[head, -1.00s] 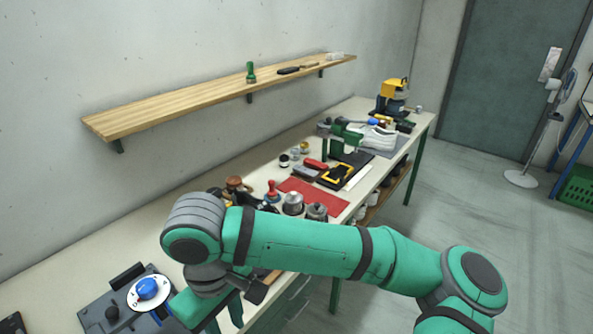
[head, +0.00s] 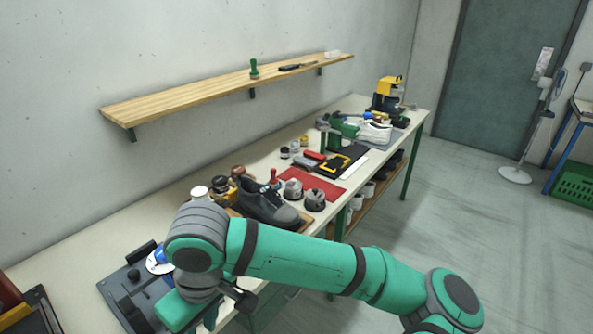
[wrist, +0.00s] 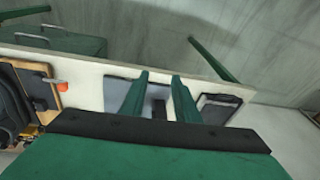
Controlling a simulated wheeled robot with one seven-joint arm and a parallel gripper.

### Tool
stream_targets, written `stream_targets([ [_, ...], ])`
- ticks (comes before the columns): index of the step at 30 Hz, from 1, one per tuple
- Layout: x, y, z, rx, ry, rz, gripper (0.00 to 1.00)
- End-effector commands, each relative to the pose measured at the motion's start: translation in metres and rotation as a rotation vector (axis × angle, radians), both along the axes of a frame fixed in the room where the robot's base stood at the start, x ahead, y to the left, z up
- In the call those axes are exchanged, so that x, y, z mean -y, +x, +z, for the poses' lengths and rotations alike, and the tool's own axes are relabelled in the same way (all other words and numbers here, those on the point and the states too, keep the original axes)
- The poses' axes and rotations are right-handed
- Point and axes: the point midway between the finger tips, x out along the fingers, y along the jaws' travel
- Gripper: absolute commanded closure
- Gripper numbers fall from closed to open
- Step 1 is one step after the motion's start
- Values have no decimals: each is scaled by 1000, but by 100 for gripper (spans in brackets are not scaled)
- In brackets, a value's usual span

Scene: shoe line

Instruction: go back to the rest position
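My gripper (wrist: 160,76) shows in the wrist view with its two green fingers apart and nothing held between them. It hangs over the near part of the bench, above a grey plate (wrist: 117,95). In the head view my arm crosses the lower middle, and its wrist hides most of the gripper. A dark grey shoe (head: 265,205) lies on the bench just beyond the wrist, apart from it.
The long bench (head: 105,240) runs along the wall under a wooden shelf (head: 220,89). A grey fixture (head: 130,290) with a blue knob is left of the wrist. A red mat (head: 318,188), tins and tools lie farther along.

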Motion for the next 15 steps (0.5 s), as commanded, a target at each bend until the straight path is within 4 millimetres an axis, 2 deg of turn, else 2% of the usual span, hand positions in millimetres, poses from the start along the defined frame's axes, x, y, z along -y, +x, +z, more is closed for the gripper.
stream_targets([
  [8,-57,-2,6,3,256,23,71],
  [15,-120,1,31,17,606,10,71],
])
